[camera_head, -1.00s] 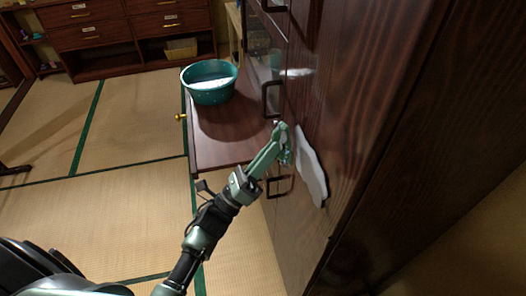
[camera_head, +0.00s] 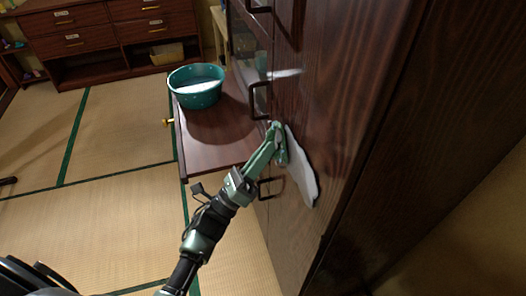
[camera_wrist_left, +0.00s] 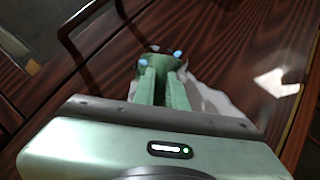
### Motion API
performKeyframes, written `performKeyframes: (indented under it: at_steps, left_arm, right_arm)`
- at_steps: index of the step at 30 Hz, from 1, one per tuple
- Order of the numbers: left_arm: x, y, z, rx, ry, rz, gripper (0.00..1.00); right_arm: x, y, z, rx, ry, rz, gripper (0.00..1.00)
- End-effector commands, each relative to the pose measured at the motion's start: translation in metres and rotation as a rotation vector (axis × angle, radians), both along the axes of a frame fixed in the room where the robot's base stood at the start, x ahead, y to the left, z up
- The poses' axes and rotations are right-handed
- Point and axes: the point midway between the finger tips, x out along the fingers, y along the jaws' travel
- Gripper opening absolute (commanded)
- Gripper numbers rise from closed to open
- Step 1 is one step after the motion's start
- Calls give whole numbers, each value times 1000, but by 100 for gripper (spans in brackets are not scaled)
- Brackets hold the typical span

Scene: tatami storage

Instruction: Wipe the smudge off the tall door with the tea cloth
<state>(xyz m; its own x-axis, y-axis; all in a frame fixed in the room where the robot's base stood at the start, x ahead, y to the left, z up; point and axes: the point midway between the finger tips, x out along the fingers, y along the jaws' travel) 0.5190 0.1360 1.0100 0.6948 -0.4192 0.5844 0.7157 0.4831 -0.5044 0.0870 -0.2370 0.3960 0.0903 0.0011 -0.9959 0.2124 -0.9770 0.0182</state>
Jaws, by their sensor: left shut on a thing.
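The tea cloth (camera_head: 301,175) is a pale, limp sheet lying along the dark wooden door (camera_head: 340,110). My left gripper (camera_head: 279,142) is shut on the cloth's near edge, close to the door face. The left wrist view shows the green fingers (camera_wrist_left: 160,75) with the pale cloth (camera_wrist_left: 212,100) beside and behind them. A whitish streak (camera_head: 286,73) shows on the dark front above the cloth, and a bright patch (camera_wrist_left: 276,81) shows in the wrist view. I cannot tell whether either is the smudge or glare. My right gripper is out of view.
Dark pull handles (camera_head: 260,100) stick out close to my left gripper. A teal basin (camera_head: 196,86) with whitish contents stands on a low wooden surface (camera_head: 215,145) left of the door. A drawer chest (camera_head: 110,35) stands at the back. Tatami floor (camera_head: 90,225) is open at the left.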

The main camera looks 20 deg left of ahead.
Motion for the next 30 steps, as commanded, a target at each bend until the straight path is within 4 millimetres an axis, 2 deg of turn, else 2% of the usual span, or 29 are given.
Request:
performKeyframes:
  at_steps: [20,30]
  left_arm:
    - [7,-10,0,0,0,0,0]
    - [-14,-20,0,-2,1,0,0]
  right_arm:
    - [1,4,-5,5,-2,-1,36]
    - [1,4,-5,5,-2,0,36]
